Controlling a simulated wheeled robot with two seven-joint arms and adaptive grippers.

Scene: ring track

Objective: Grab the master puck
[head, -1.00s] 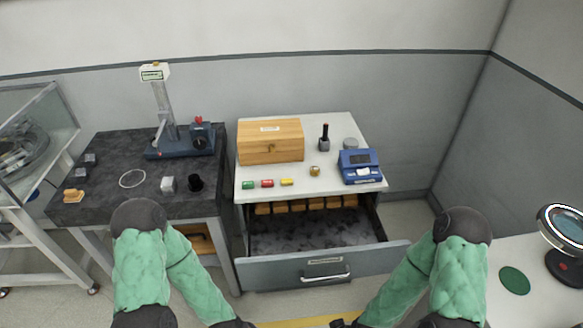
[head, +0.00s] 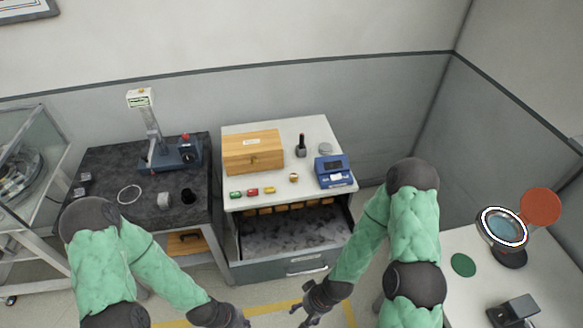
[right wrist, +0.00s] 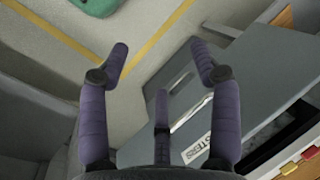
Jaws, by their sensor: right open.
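No thing is plainly marked as the master puck, and I cannot tell which it is. A small brass-coloured piece (head: 293,177) and a grey round disc (head: 325,149) sit on the white cabinet top (head: 240,205). The cabinet's drawer (head: 290,268) stands open, with a row of wooden blocks (head: 285,209) at its back. Its front label, ending in "STERS", shows in the right wrist view (right wrist: 197,147). My right gripper (head: 312,302) is open and empty before the drawer front; its spread fingers show in the right wrist view (right wrist: 160,60). My left gripper (head: 228,318) is low at the frame edge, fingers unclear.
A wooden box (head: 253,152), a blue device (head: 334,172) and green, red and yellow pieces (head: 252,191) are on the cabinet top. A dark bench (head: 110,165) with a stand is left. A white table (head: 460,295) with a magnifier (head: 503,228) is right.

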